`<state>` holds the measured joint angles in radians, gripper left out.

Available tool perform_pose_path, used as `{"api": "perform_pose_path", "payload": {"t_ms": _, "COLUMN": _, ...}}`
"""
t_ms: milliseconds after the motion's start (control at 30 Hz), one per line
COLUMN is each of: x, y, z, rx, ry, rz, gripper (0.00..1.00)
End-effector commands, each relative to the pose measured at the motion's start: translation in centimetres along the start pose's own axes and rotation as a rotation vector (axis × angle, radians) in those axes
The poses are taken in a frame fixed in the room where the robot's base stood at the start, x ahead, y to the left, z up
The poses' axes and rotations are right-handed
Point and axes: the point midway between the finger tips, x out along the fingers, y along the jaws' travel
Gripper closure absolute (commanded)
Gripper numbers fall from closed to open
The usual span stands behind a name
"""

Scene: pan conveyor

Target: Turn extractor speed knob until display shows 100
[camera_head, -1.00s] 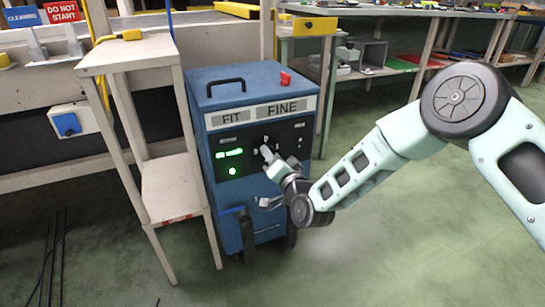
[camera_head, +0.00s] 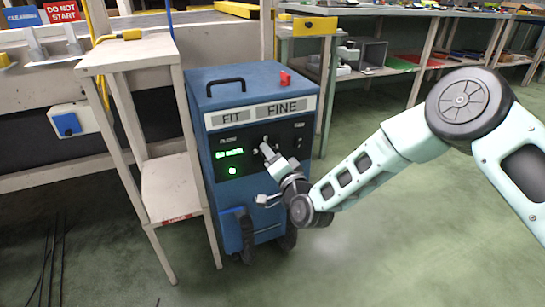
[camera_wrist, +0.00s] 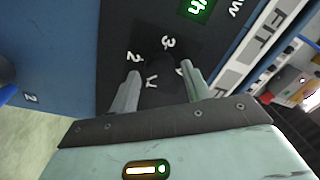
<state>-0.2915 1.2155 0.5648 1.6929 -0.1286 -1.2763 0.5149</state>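The blue extractor unit (camera_head: 250,82) stands left of centre in the head view. Its black front panel carries a green lit display (camera_head: 229,153) with a round green light below it; the digits are too small to read. Only a corner of the display (camera_wrist: 199,8) shows in the wrist view. My gripper (camera_head: 266,150) reaches the panel right of the display. In the wrist view, my two fingers (camera_wrist: 160,71) stand apart, with pale dial marks and dark panel between and around them. The speed knob is too dark and covered to make out; contact cannot be told.
A beige stand (camera_head: 170,190) is close on the unit's left. Workbenches (camera_head: 400,13) run behind. The green floor at right is open.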

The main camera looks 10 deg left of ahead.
Motion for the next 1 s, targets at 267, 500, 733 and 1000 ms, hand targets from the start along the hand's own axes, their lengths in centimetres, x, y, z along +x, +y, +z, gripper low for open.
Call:
{"api": "perform_pose_path", "payload": {"t_ms": 267, "x": 0.0, "y": 0.0, "z": 0.0, "rx": -0.001, "ry": 0.0, "rz": 0.0, "gripper": 0.44}}
{"api": "perform_pose_path", "payload": {"t_ms": 500, "x": -1.9, "y": -0.1, "z": -0.1, "rx": -0.001, "ry": -0.001, "rz": 0.002, "gripper": 0.44}}
{"api": "perform_pose_path", "payload": {"t_ms": 733, "x": -7.0, "y": -0.2, "z": -0.1, "rx": 0.0, "ry": -0.004, "rz": 0.004, "gripper": 0.44}}
{"api": "perform_pose_path", "payload": {"t_ms": 1000, "x": -13.2, "y": -0.1, "z": -0.1, "rx": 0.001, "ry": -0.004, "rz": 0.005, "gripper": 0.44}}
